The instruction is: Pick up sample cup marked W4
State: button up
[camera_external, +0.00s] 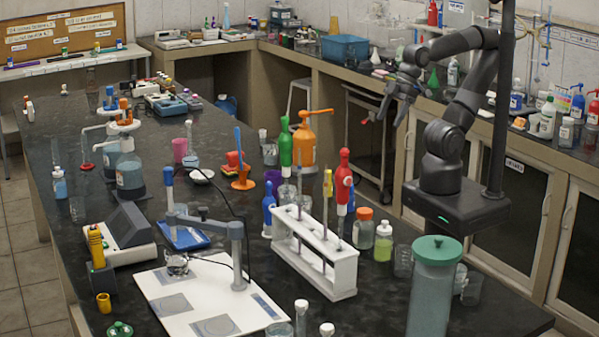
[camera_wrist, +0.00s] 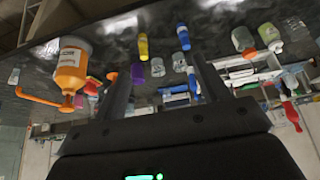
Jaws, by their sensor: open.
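No label reading W4 is legible in either view, so I cannot tell which cup is the marked one. Several small clear cups stand on the dark bench. In the external view one clear cup (camera_external: 403,261) stands near the right edge, and another (camera_external: 287,194) is by the green bottle. My gripper (camera_external: 382,108) is raised to the right of the bench, away from the cups. Its fingers (camera_wrist: 163,75) are apart with nothing held between them.
An orange pump bottle (camera_external: 304,143) is the nearest tall object, and it shows in the wrist view (camera_wrist: 72,70). A white rack (camera_external: 328,264), a red bottle (camera_external: 343,187) and a green-lidded jar (camera_external: 434,290) crowd the right side.

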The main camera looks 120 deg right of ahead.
jog(key=shift+o, duration=0.6)
notch_tip(320, 180, up, 5)
jog(key=w+d+r+m+g+h, duration=0.15)
jog(key=w+d+r, duration=0.35)
jog(key=w+d, duration=0.55)
jog(key=m+g, duration=0.3)
send_over(270, 153)
jog(key=s+d, duration=0.3)
notch_tip(270, 153, down, 6)
jog(key=shift+y, duration=0.45)
jog(key=f, duration=2)
jog(key=shift+w+a+f, duration=0.15)
jog(key=shift+w+f, duration=0.15)
jog(key=shift+w, duration=0.1)
jog(key=shift+t, duration=0.25)
jog(key=shift+w+a+f, duration=0.1)
jog(key=shift+w+f, duration=0.1)
jog(key=shift+f, duration=0.75)
jog(key=shift+w+f, duration=0.15)
jog(key=shift+f, duration=0.8)
jog(key=shift+w+a+f, duration=0.1)
jog(key=shift+w+f, duration=0.1)
jog(key=shift+f, duration=0.75)
